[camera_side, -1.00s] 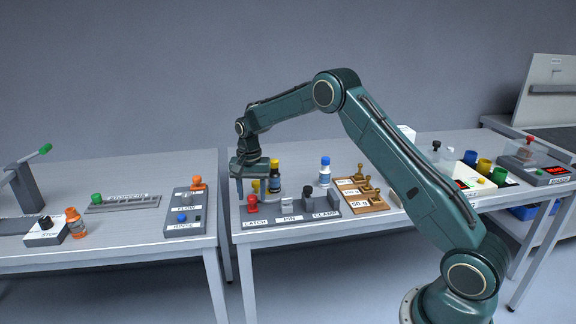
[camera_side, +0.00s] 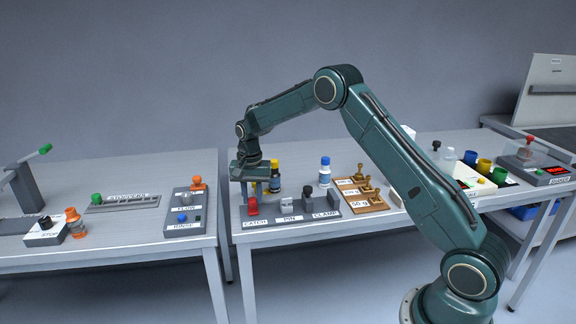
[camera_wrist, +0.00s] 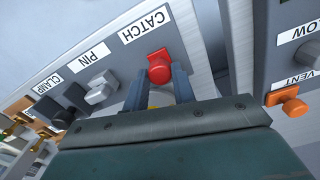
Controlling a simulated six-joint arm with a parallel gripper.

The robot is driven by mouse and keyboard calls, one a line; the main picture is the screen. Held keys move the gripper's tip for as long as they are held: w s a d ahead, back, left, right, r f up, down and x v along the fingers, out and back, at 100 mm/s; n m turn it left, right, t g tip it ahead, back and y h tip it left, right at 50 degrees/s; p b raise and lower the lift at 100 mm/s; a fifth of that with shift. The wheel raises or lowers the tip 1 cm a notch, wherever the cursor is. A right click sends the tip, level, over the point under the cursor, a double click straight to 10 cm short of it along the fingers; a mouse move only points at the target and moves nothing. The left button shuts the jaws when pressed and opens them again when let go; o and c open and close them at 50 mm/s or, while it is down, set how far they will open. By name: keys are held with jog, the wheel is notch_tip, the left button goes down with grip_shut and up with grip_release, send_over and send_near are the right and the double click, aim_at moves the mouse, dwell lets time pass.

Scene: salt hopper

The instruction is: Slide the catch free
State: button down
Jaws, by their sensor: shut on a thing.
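The red catch knob (camera_side: 253,206) stands at the left end of a grey panel labelled CATCH, PIN and CLAMP (camera_side: 292,213). My gripper (camera_side: 251,196) points down over it, with its fingers at the knob. In the wrist view the knob (camera_wrist: 159,68) shows between the two fingertips of my gripper (camera_wrist: 160,90), which are shut on it. The grey pin (camera_wrist: 98,92) and the dark clamp knob (camera_wrist: 70,106) stand further along the same panel. The lower part of the knob is partly hidden by the fingers.
A yellow-capped bottle (camera_side: 275,178) stands just behind the panel, close to my gripper. A blue-capped bottle (camera_side: 325,172) and a wooden weight tray (camera_side: 362,197) are to the right. A gap separates the left table, with its valve panel (camera_side: 185,215).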

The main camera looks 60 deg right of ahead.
aim_at(253, 201)
jog(key=shift+s+a, duration=0.35)
jog(key=shift+s, duration=0.05)
jog(key=c, duration=1.1)
grip_release()
jog(key=shift+c, duration=0.2)
jog(key=shift+r, duration=0.1)
jog(key=shift+r, duration=0.75)
notch_tip(253, 201, up, 12)
jog(key=shift+r, duration=0.15)
